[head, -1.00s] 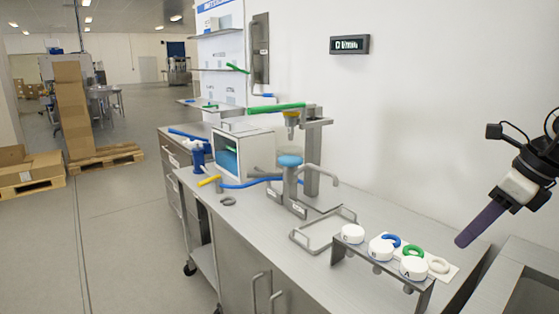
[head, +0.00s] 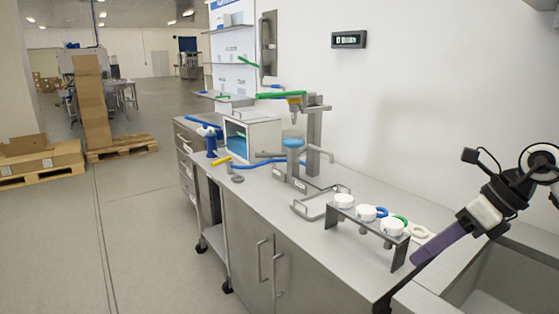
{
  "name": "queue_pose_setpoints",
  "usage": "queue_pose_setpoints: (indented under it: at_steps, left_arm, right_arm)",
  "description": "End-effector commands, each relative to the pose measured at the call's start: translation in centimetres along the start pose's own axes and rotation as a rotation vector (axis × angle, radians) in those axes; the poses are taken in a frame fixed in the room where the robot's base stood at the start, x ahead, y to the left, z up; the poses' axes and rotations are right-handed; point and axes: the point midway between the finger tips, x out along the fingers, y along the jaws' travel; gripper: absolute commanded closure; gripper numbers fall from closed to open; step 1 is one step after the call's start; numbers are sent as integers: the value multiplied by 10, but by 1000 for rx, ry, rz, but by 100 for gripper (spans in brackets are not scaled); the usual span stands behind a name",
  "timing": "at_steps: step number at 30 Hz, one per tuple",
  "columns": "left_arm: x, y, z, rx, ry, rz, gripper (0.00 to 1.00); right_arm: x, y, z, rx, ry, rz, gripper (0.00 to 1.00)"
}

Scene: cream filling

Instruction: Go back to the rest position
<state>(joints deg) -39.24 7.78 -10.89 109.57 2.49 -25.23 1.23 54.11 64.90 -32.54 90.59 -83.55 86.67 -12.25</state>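My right arm comes in from the right edge, and its gripper, with a long purple finger piece (head: 438,243), points down and left above the counter's right end. The finger piece and a dark part below it lie in front of the counter edge near the sink. I cannot make out a gap between the fingertips or anything held. My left gripper is not in view.
A steel rack with white caps (head: 367,213) stands left of my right arm, with coloured rings behind it. A filling machine (head: 292,143) and a white box (head: 254,136) stand farther back on the counter. A sink (head: 510,275) lies at right.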

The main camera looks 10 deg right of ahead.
Motion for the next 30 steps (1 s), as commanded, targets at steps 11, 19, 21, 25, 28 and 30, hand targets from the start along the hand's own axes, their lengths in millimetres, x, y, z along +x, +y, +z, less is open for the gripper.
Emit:
queue_pose_setpoints:
  at_steps: [11, 19, 21, 25, 28, 30]
  left_arm:
    - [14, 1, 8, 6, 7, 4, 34]
    - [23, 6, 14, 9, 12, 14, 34]
    - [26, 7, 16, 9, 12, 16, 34]
    - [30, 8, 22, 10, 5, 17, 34]
    - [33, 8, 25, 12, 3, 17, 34]
    - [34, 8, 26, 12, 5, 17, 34]
  right_arm:
    - [141, 147, 36, 313, -345, 624, 74]
    - [202, 168, 29, 1225, -673, 1053, 74]
    - [227, 150, 4, 1531, -726, 1082, 74]
    - [282, 123, -72, 2094, -772, 1033, 74]
    - [319, 119, -138, 2455, -766, 933, 74]
    - [340, 124, -184, 2675, -746, 843, 74]
